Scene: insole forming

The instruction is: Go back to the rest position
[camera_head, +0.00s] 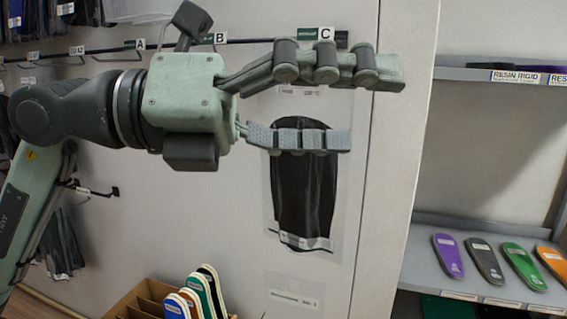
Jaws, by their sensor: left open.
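My left gripper (349,103) comes in from the left in the head view, across the middle of the picture. Its fingers point right and are spread apart, with nothing visible between them. I cannot tell whether the finger touches the bag. My right gripper is not in view.
A rail with hooks and letter tags (134,44) runs along the wall behind my left arm. A shelf (425,262) at right holds several coloured insoles. A cardboard box (133,303) with upright insoles stands below. A white panel edge (398,150) divides wall and shelves.

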